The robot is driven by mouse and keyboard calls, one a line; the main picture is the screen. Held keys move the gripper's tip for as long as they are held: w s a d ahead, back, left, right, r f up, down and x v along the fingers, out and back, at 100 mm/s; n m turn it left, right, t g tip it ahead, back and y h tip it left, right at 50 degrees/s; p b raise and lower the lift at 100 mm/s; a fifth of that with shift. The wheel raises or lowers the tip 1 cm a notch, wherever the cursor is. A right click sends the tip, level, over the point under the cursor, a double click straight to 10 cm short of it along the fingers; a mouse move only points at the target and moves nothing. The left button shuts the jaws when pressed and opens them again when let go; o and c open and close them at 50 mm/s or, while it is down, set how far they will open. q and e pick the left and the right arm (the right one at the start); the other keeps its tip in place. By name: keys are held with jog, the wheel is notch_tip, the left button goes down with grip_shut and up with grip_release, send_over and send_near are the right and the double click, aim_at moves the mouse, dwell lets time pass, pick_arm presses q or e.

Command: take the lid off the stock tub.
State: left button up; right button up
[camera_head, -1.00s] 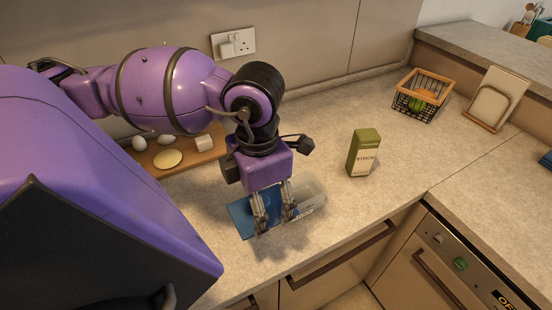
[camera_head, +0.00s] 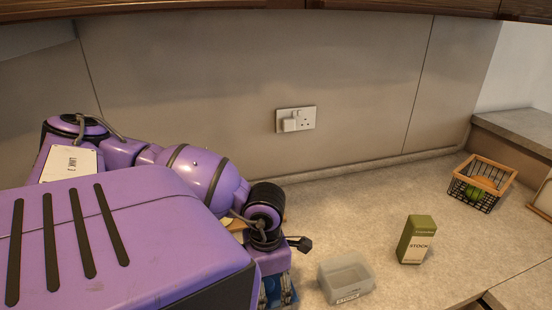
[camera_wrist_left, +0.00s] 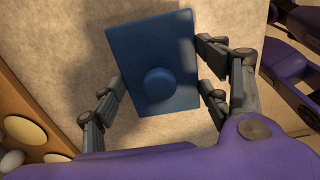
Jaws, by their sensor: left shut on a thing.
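The stock tub (camera_head: 346,276) is a clear plastic box with a pale label, standing uncovered on the worktop. Its inside looks empty. The blue lid (camera_wrist_left: 140,40) is a flat rectangle with a round knob (camera_wrist_left: 158,82) in the wrist view. My left gripper (camera_wrist_left: 160,76) is shut on the lid, with fingers at its two opposite sides. In the head view the lid and left gripper (camera_head: 278,294) are at the bottom edge, left of the tub and apart from it, mostly cut off or hidden by my arm. I cannot tell the lid's exact height. My right gripper is not in view.
A green STOCK carton (camera_head: 416,240) stands right of the tub. A wire basket (camera_head: 482,183) stands farther right at the back. In the wrist view a wooden board (camera_wrist_left: 22,95) with pale round items lies at left. The worktop behind the tub is clear.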

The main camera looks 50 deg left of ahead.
pick_arm(q)
jog(key=shift+a+f, duration=0.3)
jog(key=o, duration=1.2)
jog(key=shift+s+r, duration=0.1)
notch_tip(320, 180, up, 6)
jog(key=shift+s+a, duration=0.1)
jog(key=shift+r, duration=2.9)
